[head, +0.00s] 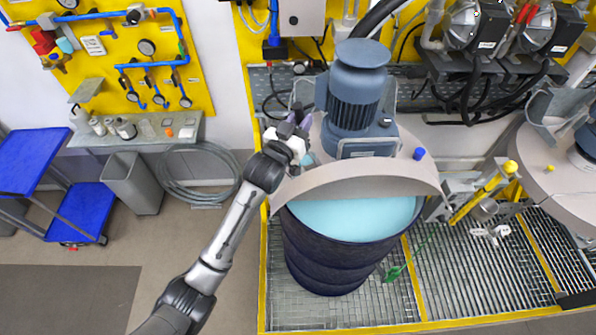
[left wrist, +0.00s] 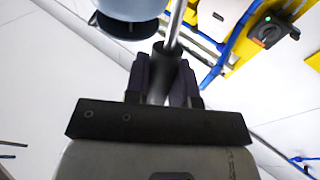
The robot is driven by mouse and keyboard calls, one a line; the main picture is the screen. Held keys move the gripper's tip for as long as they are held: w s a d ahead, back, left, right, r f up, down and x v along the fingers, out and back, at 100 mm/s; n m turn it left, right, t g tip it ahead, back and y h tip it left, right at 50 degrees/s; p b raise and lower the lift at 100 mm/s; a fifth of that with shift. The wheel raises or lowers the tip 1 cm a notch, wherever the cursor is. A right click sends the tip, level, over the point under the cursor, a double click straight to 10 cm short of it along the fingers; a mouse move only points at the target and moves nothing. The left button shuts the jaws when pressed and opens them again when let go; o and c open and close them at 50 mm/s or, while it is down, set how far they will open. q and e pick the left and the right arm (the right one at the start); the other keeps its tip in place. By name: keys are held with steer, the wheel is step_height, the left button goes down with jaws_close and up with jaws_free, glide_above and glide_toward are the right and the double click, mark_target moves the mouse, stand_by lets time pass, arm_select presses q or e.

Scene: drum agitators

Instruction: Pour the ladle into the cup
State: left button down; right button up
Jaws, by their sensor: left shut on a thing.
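My left gripper (head: 297,132) is behind the left edge of the drum's lid, beside the blue-grey motor. In the left wrist view its fingers (left wrist: 163,85) are shut on a dark handle with a thin metal rod running up from it, which looks like the ladle's handle (left wrist: 165,62). The ladle's bowl cannot be made out in either view. Several small containers stand on the wall shelf at left, among them a clear cup-like one (head: 147,128); I cannot tell which is the cup. My right gripper is not in view.
The dark drum (head: 325,262) holds light-blue liquid (head: 355,217) under a half-open lid (head: 360,178) with a motor (head: 355,95) on top. A grey shelf (head: 185,140), bin (head: 132,183) and blue cart (head: 80,210) are at left. The floor between cart and drum is mostly clear.

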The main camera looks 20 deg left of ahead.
arm_select(q)
steer(key=shift+a, duration=0.3)
steer(key=shift+a+n+b, duration=0.45)
steer(key=shift+a+n, duration=0.05)
steer(key=shift+a, duration=0.15)
steer(key=shift+a+n+t+b, duration=0.35)
steer(key=shift+a+n, duration=0.15)
steer(key=shift+a, duration=0.3)
stand_by(0.6)
steer(key=shift+a+f+b, duration=0.25)
steer(key=shift+a+b, duration=0.15)
steer(key=shift+a+f+n+b, duration=0.2)
steer(key=shift+a+n+b, duration=0.15)
steer(key=shift+a+n, duration=0.05)
stand_by(0.4)
steer(key=shift+a+f+n+b, duration=0.3)
steer(key=shift+a+n+b, duration=0.1)
steer(key=shift+a+b, duration=0.1)
steer(key=shift+a+f+t+y+b, duration=0.25)
steer(key=shift+a+y+b, duration=0.05)
steer(key=shift+a+y, duration=0.1)
stand_by(0.4)
